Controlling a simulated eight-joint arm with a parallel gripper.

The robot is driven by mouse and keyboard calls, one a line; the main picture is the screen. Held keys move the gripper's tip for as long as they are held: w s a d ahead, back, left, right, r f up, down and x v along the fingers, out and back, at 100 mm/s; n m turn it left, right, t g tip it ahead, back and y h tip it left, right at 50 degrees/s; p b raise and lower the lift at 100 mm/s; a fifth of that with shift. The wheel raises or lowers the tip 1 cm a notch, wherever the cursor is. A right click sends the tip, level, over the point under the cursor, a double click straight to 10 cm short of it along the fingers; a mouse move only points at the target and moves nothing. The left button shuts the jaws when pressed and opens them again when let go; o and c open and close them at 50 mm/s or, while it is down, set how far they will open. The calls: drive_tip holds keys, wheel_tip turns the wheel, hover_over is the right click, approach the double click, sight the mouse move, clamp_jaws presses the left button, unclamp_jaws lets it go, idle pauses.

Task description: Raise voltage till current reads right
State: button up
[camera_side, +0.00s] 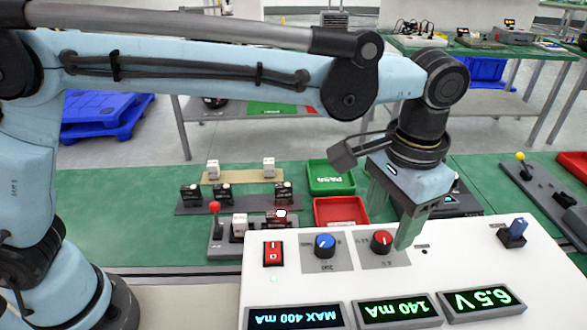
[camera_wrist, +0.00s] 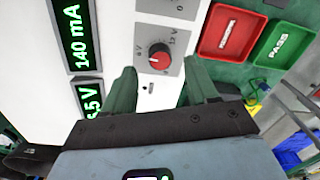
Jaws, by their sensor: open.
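The white power supply panel (camera_side: 450,255) carries a red voltage knob (camera_side: 382,241) on a grey plate. In the wrist view the red knob (camera_wrist: 159,57) has a white pointer mark and a scale around it. My gripper (camera_side: 394,214) is open and empty, pointing down just beside the knob. In the wrist view its green fingers (camera_wrist: 160,82) stand apart, with the knob seen beyond their tips; I cannot tell whether they touch it. The current display (camera_side: 398,309) reads 140 mA. The voltage display (camera_side: 482,301) reads 6.5 V.
A blue knob (camera_side: 325,243) and a red switch (camera_side: 273,253) sit left of the red knob. A third display (camera_side: 293,316) reads MAX 400 mA. Behind are a green PASS tray (camera_side: 331,178), a red tray (camera_side: 340,211) and a rack of modules (camera_side: 235,199).

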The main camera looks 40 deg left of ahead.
sight(385, 239)
wheel_tip(385, 239, up, 9)
drive_tip(key=shift+d, duration=0.2)
drive_tip(key=shift+s+f, duration=0.1)
drive_tip(key=w+a+n+t+h, duration=0.1)
drive_tip(key=a, duration=0.7)
drive_tip(key=s+a+f+n+t, duration=0.1)
drive_tip(key=s+a+f+t, duration=0.1)
drive_tip(key=a, duration=0.5)
drive_tip(key=s+a+f+n+t, duration=0.1)
drive_tip(key=s+a+f+t, duration=0.1)
drive_tip(key=a+f, duration=0.3)
drive_tip(key=s+a+f+n+t, duration=0.2)
drive_tip(key=s+a+f, duration=0.2)
drive_tip(key=a, duration=0.6)
drive_tip(key=shift+r, duration=0.1)
